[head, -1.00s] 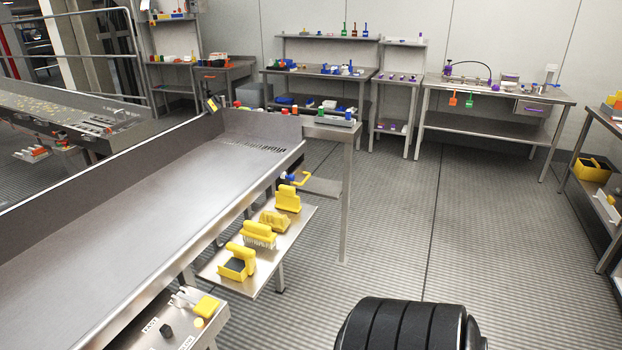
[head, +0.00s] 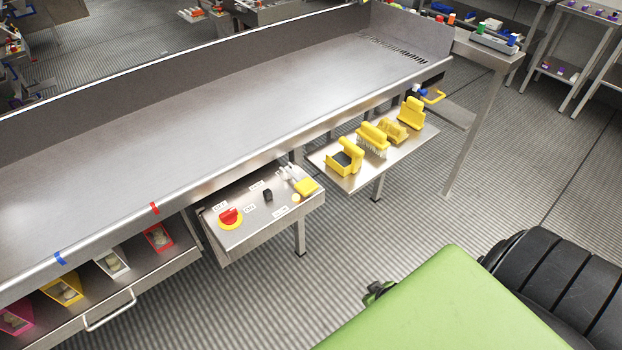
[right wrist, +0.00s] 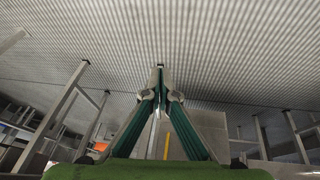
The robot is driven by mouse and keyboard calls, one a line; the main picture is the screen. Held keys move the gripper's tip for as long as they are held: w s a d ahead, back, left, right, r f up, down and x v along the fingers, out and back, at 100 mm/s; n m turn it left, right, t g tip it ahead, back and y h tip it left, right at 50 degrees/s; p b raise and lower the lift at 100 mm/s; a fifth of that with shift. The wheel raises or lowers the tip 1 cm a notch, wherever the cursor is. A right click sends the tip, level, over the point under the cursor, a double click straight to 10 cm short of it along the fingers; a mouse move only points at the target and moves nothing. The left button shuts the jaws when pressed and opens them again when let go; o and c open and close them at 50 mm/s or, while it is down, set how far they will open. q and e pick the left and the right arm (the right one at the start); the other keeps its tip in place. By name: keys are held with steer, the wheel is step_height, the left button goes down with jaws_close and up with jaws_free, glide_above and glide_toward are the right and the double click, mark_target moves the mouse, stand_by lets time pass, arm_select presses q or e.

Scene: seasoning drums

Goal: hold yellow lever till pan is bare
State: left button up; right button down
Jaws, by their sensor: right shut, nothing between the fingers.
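A long steel pan (head: 250,95) runs across the head view; its visible floor looks bare, with a slotted strip at the far right end. Below its front edge is a control panel (head: 240,192) with a red knob on a yellow disc (head: 230,217), a black switch (head: 267,195) and a yellow paddle-like piece (head: 306,187) at its right corner. I cannot tell which yellow piece is the lever. My right gripper (right wrist: 160,68) is shut and empty, pointing over ribbed floor. My left gripper is out of view.
A steel shelf (head: 332,158) right of the panel holds several yellow brushes (head: 372,138). Coloured bins (head: 62,289) sit under the pan at left, above a drawer handle. Open ribbed floor (head: 250,300) lies in front. Side tables stand at the upper right.

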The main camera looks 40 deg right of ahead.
steer(key=w+d+r+t, duration=0.2)
steer(key=w+d+r, duration=0.1)
steer(key=w+r, duration=0.7)
steer(key=w+d+r+t, duration=0.1)
steer(key=w+d+r, duration=0.1)
steer(key=w+r, duration=0.8)
steer(key=a+r+y, duration=0.1)
steer(key=a+r, duration=0.3)
steer(key=r, duration=0.7)
steer(key=w+a+r+n+t+y+p, duration=0.1)
steer(key=a+r, duration=0.2)
steer(key=r, duration=0.9)
steer(key=shift+w+a+r+t, duration=0.2)
steer(key=shift+w+a+t, duration=0.05)
steer(key=shift+a+t, duration=0.1)
steer(key=shift+w+f, duration=0.1)
steer(key=shift+f, duration=0.05)
steer(key=p, duration=0.2)
glide_above(304, 182)
steer(key=s, duration=0.3)
step_height(304, 182, down, 7)
steer(key=shift+w+d+r, duration=0.1)
steer(key=shift+w, duration=0.05)
step_height(304, 182, down, 3)
steer(key=shift+r+p, duration=0.1)
steer(key=shift+p, duration=0.25)
steer(key=shift+f, duration=0.65)
